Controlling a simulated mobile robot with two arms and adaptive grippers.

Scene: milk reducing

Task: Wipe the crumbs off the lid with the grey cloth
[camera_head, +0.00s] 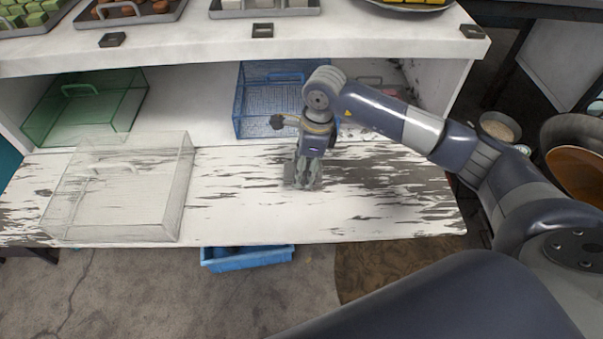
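A clear lid (120,190) with a handle on top rests on the left part of the worn white shelf; it looks like a transparent box cover. I cannot make out crumbs on it. My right gripper (304,183) points down over the middle of the shelf, well to the right of the clear lid. A small grey patch (289,174) shows beside its fingers and may be the grey cloth. The fingers look close together, but whether they hold the patch is unclear. My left gripper is out of view.
A green clear cover (75,112) and a blue one (262,118) stand on the recessed level behind. Trays of sweets line the upper counter (350,40). A blue crate (247,257) sits on the floor below the shelf's front edge. The shelf between lid and gripper is clear.

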